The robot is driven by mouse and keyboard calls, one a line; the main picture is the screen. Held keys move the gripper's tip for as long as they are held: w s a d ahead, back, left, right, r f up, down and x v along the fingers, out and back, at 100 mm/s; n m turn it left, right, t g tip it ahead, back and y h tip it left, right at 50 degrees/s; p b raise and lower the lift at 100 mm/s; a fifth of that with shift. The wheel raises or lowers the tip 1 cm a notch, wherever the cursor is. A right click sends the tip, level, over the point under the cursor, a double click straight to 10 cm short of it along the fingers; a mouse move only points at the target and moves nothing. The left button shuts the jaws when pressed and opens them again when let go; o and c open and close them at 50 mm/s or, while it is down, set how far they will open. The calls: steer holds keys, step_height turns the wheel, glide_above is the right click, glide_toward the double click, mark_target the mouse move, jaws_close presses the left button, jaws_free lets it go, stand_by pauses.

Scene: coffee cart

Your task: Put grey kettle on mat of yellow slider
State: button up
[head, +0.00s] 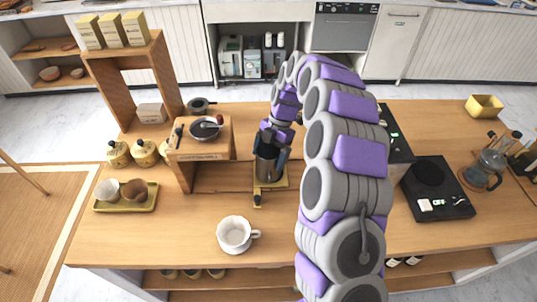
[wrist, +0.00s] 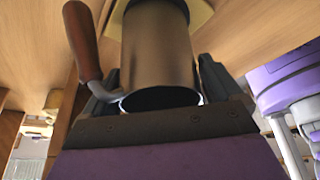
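The grey kettle (head: 267,169) is a dark metal cylinder. It stands upright over the yellow slider (head: 258,192) near the middle of the counter. My gripper (head: 271,148) comes down on it from above. In the wrist view the kettle (wrist: 157,50) lies between my two fingers (wrist: 160,82), which appear to touch its sides near the open rim. Its brown handle (wrist: 80,38) sticks out on the left. Part of the yellow slider (wrist: 201,14) shows behind the kettle's far end. Whether the kettle's base touches the mat is hidden.
A wooden stand with a bowl (head: 203,131) is left of the kettle. A white cup (head: 235,234) stands in front, and a yellow tray (head: 128,207) with two cups is at left. A black scale (head: 452,203) and a glass pot (head: 486,167) are at right, beyond my arm.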

steer(key=shift+o, duration=0.6)
steer(key=shift+d, duration=0.25)
steer(key=shift+r, duration=0.1)
steer(key=p+v, duration=0.2)
steer(key=v, duration=0.9)
steer(key=shift+r+p, duration=0.4)
steer(key=shift+w+d, duration=0.1)
